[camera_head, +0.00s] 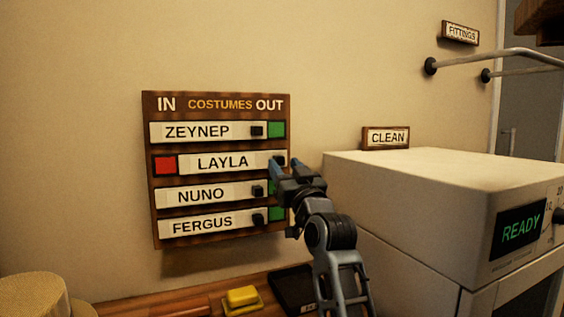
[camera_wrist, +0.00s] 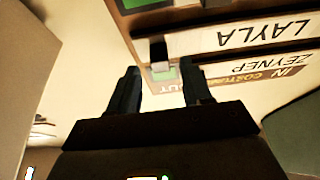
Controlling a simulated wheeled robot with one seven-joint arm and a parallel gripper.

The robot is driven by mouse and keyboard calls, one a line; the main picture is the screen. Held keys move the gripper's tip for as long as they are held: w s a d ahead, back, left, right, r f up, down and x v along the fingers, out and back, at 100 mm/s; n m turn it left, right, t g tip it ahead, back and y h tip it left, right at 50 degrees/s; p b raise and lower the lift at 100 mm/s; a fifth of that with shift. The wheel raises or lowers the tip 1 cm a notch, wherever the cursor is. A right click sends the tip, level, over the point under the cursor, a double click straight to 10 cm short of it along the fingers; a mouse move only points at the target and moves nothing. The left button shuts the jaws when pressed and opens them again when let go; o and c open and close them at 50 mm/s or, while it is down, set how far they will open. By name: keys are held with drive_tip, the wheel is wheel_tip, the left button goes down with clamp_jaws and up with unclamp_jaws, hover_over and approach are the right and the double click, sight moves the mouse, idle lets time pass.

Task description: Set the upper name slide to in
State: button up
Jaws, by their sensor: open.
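The costumes board (camera_head: 218,106) hangs on the wall with four name rows. The upper slide, ZEYNEP (camera_head: 197,132), sits at the left, IN end, with a black knob (camera_head: 257,131) and green (camera_head: 277,130) showing on its right. The LAYLA slide (camera_head: 222,163) sits at the right, OUT end, with red (camera_head: 165,166) on its left. My gripper (camera_head: 286,166) is open in front of the board's right edge by LAYLA's knob. In the wrist view, the fingers (camera_wrist: 162,88) are apart, with the LAYLA slide (camera_wrist: 262,33) beyond; contact cannot be told.
The NUNO (camera_head: 201,196) and FERGUS (camera_head: 203,226) slides are also left, with green at right. A white machine (camera_head: 420,180) reading READY stands close on the right. A yellow block (camera_head: 242,297) and a straw hat (camera_head: 32,295) are below.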

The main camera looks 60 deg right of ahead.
drive_tip(key=shift+x, duration=1.1)
clamp_jaws()
